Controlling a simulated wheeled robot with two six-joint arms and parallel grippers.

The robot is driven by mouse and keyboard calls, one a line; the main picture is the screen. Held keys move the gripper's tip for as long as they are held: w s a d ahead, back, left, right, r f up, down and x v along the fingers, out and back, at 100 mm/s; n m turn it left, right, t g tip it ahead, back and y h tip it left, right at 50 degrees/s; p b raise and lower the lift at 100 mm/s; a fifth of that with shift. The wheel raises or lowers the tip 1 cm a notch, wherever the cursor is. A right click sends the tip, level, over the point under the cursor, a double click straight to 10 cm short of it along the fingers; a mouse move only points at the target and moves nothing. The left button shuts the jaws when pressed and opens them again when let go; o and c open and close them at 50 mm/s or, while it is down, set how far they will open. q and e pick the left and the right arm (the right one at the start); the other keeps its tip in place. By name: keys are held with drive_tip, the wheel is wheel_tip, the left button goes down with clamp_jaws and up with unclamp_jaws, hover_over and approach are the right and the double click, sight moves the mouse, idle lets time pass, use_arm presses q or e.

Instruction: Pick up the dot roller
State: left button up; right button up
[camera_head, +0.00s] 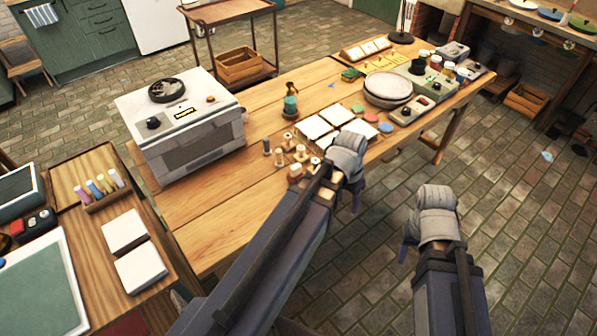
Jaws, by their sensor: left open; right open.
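Several small wooden rollers or stamps (283,160) stand in a cluster on the wooden table (215,215), right of the white oven. They are too small to tell which one is the dot roller, and my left arm partly covers the cluster. My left gripper (347,165) is open, just right of the cluster over the table's near edge, and holds nothing that I can see. My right gripper (432,220) is open and appears empty, over the floor to the right of the table.
White square tiles (319,128) and a stacked pair of round plates (388,85) are on the table. A white oven (185,120) stands at its left end. Paint jars and small boxes crowd the far end. A side table (75,170) is at the left.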

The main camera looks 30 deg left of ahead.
use_arm(q)
drive_tip(key=w+a+t, duration=0.2)
drive_tip(key=w+a, duration=0.3)
drive_tip(key=a, duration=0.8)
drive_tip(key=r+t+h, duration=0.1)
drive_tip(key=t, duration=0.1)
hover_over(295, 167)
drive_tip(key=s, duration=0.2)
drive_tip(key=shift+w+a+f+b, duration=0.1)
drive_tip(key=shift+w+f+b, duration=0.2)
drive_tip(key=shift+f+b, duration=0.35)
drive_tip(key=shift+w+f+b, duration=0.3)
drive_tip(key=shift+f+b, duration=0.1)
drive_tip(key=shift+b, duration=0.3)
drive_tip(key=shift+g, duration=0.3)
drive_tip(key=b+x, duration=0.5)
drive_tip(key=shift+s+a+f, duration=0.2)
drive_tip(key=shift+a+f, duration=0.1)
drive_tip(key=shift+r, duration=0.1)
clamp_jaws()
